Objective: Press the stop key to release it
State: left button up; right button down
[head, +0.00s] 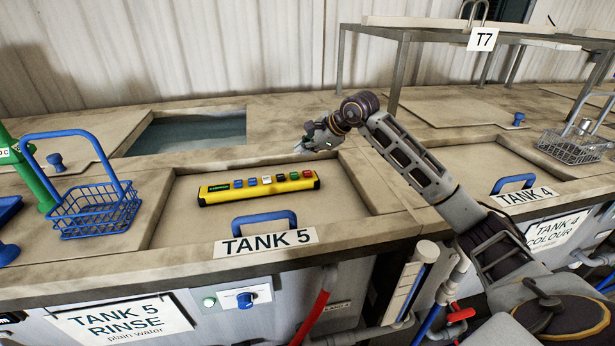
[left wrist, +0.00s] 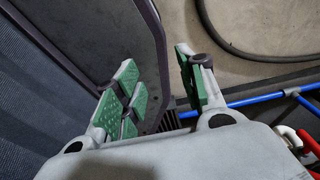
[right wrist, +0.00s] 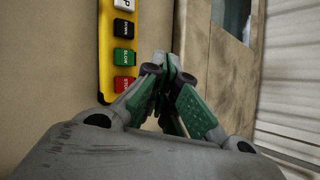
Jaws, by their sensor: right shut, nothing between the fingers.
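The stop key (head: 307,174) is the red key at the right end of a yellow key bar (head: 225,193) lying on the Tank 5 lid. In the right wrist view the red stop key (right wrist: 124,85) lies left of the fingers, its lettering turned sideways. I cannot tell whether it is latched down. My right gripper (head: 309,141) is shut and empty, beyond the bar's right end and apart from the key; its closed fingertips (right wrist: 166,66) show beside the bar. My left gripper (left wrist: 158,85) is open and empty in the left wrist view, and is out of the head view.
A blue lid handle (head: 264,219) stands in front of the bar. A blue wire basket (head: 95,212) stands left, and an open tank of water (head: 190,135) lies behind. A raised frame marked T7 (head: 400,40) stands at the right. The lid around the bar is clear.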

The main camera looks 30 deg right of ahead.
aim_at(306, 174)
notch_tip(306, 174, down, 2)
jog(key=shift+f+b, duration=0.25)
jog(key=shift+b, duration=0.35)
jog(key=shift+f+b, duration=0.4)
jog(key=shift+f, duration=0.1)
jog(key=shift+f+b, duration=0.35)
jog(key=shift+f, duration=0.25)
pick_arm(q)
jog(key=a+f, duration=0.3)
jog(key=shift+w+a, duration=0.25)
jog(key=shift+w, duration=0.1)
